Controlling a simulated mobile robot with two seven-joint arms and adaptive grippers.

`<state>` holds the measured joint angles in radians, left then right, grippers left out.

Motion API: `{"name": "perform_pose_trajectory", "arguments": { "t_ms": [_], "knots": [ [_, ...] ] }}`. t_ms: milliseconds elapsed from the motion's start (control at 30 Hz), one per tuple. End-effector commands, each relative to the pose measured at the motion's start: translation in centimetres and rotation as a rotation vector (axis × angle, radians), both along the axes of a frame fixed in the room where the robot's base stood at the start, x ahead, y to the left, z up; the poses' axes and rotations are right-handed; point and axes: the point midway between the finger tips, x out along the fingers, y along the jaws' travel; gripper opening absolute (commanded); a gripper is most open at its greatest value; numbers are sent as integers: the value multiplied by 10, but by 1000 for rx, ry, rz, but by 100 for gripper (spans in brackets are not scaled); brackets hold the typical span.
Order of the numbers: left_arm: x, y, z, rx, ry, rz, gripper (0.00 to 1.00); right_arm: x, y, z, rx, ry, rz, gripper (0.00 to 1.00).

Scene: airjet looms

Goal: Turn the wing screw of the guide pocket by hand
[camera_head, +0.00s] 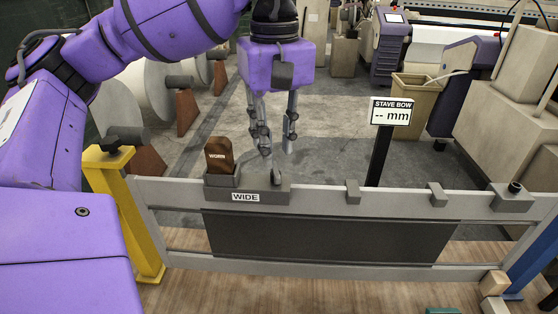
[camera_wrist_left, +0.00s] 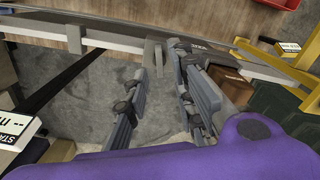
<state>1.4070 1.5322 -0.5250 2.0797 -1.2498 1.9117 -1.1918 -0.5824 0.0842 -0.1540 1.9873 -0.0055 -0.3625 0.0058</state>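The guide pocket (camera_head: 222,181) is a grey block on the light grey rail, with a label reading WIDE. A brown block (camera_head: 219,154) with lettering stands in it, and also shows in the left wrist view (camera_wrist_left: 232,84). A small upright grey piece (camera_head: 276,178) at the pocket's right end looks like the wing screw, but its shape is unclear. My left gripper (camera_head: 277,150) points down just above that piece, right of the brown block. Its fingers are apart with nothing between them, also in the left wrist view (camera_wrist_left: 160,70). My right gripper is not in view.
The rail (camera_head: 315,201) runs across above a dark panel (camera_head: 320,237), with small grey clips on it. A yellow post (camera_head: 128,220) with a black knob (camera_head: 124,138) stands left. A STAVE BOW display (camera_head: 391,111) reading "-- mm" stands behind the rail.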

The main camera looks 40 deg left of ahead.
Motion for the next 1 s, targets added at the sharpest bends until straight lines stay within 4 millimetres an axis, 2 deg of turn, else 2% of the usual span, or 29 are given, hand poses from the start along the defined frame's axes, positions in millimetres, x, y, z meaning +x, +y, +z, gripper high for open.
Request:
{"name": "perform_pose_trajectory", "arguments": {
  "t_ms": [33, 333, 800, 1000],
  "knots": [
    [1, 1, -12, 1, 7, 1, 24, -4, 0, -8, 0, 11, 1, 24],
    [0, 0, -48, -1, 4, 1, 24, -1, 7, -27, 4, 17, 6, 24],
    [0, 0, -45, -2, -1, 1, 24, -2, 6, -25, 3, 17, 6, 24],
    [0, 0, -45, -2, -1, 1, 0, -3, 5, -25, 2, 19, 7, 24]
  ]
}}
